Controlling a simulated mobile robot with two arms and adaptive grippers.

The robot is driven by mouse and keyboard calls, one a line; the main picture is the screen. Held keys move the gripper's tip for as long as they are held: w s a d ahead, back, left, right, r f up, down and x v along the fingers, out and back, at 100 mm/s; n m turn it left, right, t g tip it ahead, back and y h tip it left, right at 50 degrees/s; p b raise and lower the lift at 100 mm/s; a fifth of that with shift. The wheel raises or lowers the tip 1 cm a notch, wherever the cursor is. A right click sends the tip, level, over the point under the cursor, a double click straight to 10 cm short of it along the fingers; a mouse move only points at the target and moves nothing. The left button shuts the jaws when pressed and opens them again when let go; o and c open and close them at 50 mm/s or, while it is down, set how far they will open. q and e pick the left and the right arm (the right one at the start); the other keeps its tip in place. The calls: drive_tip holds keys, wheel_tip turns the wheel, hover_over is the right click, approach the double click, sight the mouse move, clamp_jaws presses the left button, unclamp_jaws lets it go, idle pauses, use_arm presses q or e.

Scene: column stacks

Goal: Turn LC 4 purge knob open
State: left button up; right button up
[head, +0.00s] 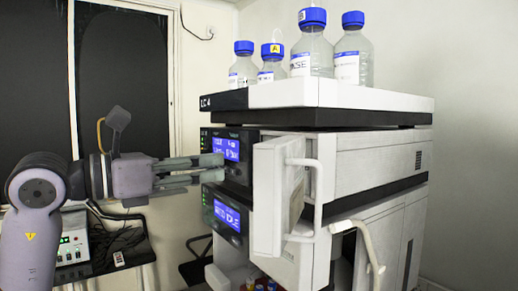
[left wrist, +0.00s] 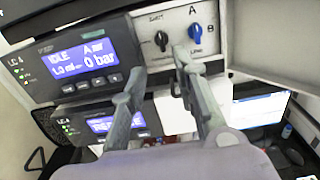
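The LC 4 stack (head: 365,160) stands right of centre in the head view, with its upper door (head: 280,195) swung open. The black knob's small label is unreadable. My left gripper (head: 222,168) is open and empty at the stack's front. Its fingertips also show in the left wrist view (left wrist: 158,65), just below the black knob, apart from it. The door hides the knobs in the head view.
Several blue-capped bottles (head: 310,45) stand on the stack's top tray (head: 350,95). A second display (head: 227,213) sits below. The open door, with its handle (head: 315,200), juts out right of my gripper. A small instrument (head: 70,240) is at left.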

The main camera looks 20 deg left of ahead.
use_arm(q)
drive_tip(key=p+x, duration=0.2)
drive_tip(key=x, duration=0.3)
drive_tip(key=p+x, duration=0.2)
drive_tip(key=x, duration=0.3)
drive_tip(key=shift+d+r+p, duration=0.1)
drive_tip(key=shift+r+p, duration=0.1)
drive_tip(key=shift+p, duration=0.15)
drive_tip(key=shift+w+d+f, duration=0.15)
drive_tip(key=shift+w+d, duration=0.3)
drive_tip(key=shift+d, duration=0.05)
drive_tip(key=shift+a, duration=0.1)
drive_tip(key=shift+c, duration=0.4)
clamp_jaws()
